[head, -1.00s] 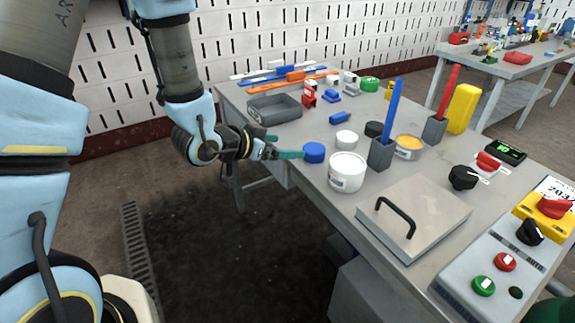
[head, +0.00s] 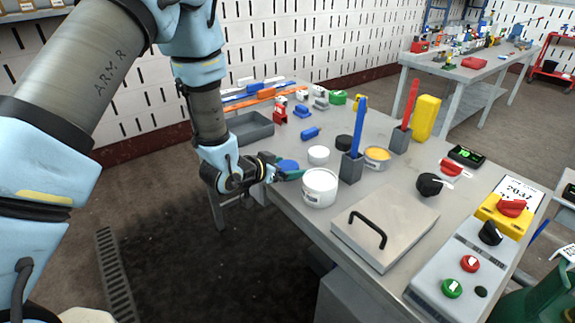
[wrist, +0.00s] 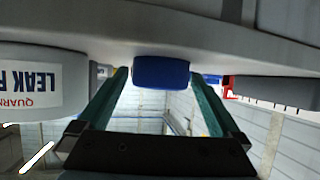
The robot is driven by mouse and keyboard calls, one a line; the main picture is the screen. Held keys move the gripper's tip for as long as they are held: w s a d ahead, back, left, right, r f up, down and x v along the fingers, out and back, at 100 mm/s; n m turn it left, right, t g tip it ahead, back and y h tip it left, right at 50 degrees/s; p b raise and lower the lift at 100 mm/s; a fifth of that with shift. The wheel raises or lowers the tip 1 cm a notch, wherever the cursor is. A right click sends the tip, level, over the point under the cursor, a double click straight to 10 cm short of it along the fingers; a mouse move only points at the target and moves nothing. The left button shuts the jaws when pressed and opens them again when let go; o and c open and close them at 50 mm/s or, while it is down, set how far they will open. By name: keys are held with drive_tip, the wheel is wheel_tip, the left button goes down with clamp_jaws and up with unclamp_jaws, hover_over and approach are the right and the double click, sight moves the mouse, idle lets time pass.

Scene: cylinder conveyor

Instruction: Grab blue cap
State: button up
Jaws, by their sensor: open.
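The blue cap (head: 288,165) sits near the left edge of the grey table (head: 300,240), partly hidden behind my gripper in the head view. In the wrist view the blue cap (wrist: 161,72) shows between and just beyond the two green fingertips. My gripper (head: 285,174) is at the table's edge, level with the cap and close to it. Its fingers are spread on either side of the cap in the wrist view. Whether a finger touches the cap cannot be told.
A white tub (head: 320,188) stands right beside the gripper; a white cap (head: 318,155) lies behind it. A blue stick in a grey holder (head: 352,167), a grey tray (head: 249,127) and a handled metal plate (head: 384,228) are also on the table. Open floor lies left.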

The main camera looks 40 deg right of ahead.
drive_tip(key=shift+d, duration=0.1)
drive_tip(key=c, duration=1.2)
drive_tip(key=shift+c, duration=0.2)
drive_tip(key=shift+r, duration=0.1)
